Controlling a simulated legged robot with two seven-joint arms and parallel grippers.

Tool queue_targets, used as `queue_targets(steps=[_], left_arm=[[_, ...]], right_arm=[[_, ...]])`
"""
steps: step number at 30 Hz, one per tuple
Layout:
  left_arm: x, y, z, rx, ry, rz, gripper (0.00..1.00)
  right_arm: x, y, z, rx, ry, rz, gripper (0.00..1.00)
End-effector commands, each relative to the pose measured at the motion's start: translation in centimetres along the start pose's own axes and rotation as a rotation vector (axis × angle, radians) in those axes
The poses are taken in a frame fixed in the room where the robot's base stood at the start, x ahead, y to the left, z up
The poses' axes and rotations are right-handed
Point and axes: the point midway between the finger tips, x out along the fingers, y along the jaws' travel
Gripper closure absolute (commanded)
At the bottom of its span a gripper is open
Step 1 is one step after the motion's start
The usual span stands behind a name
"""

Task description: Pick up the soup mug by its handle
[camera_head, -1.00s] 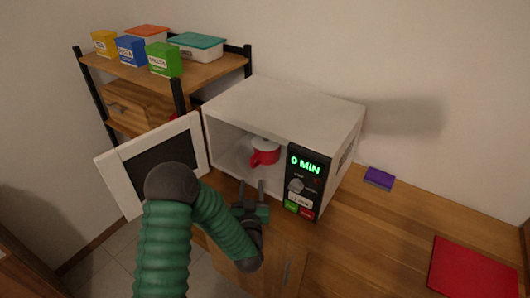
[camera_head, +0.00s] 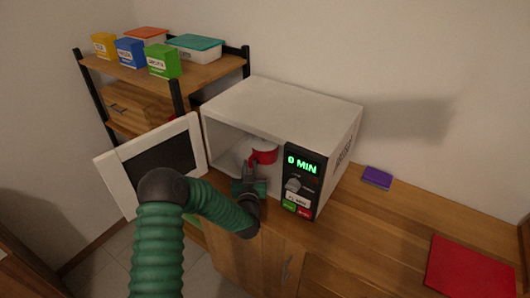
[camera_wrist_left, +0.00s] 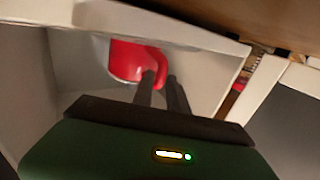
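The soup mug (camera_head: 263,156) is red with a whitish top and stands inside the open microwave (camera_head: 283,108). In the left wrist view the red mug (camera_wrist_left: 128,60) shows its handle (camera_wrist_left: 160,72) toward me. My left gripper (camera_head: 249,165) reaches into the microwave's opening, just in front of the mug. In the left wrist view its two fingers (camera_wrist_left: 161,80) are apart, with the handle showing between their tips. I cannot tell whether they touch it. My right gripper is not in view.
The microwave door (camera_head: 155,163) stands open on the left. The control panel (camera_head: 301,181) with "0 MIN" is close right of my gripper. A purple block (camera_head: 377,178) and a red mat (camera_head: 468,268) lie on the counter. Colored boxes stand on the shelf (camera_head: 205,70).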

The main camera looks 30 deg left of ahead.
Motion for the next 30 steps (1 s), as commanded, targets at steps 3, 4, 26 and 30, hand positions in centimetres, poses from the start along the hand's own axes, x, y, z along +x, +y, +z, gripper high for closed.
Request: queue_targets(steps=[3,4,26,30], left_arm=[[-0.03,0.03,0.06,-0.001,-0.001,0.001,0.99],[-0.04,0.03,0.07,-0.001,-0.001,0.001,1.0],[-0.06,-0.07,0.14,0.0,-0.003,-0.001,1.0],[-0.06,-0.08,0.16,0.0,-0.004,-0.001,1.0]], right_arm=[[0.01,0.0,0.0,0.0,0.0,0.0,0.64],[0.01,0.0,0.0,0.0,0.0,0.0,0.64],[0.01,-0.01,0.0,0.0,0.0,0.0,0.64],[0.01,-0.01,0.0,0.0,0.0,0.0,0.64]])
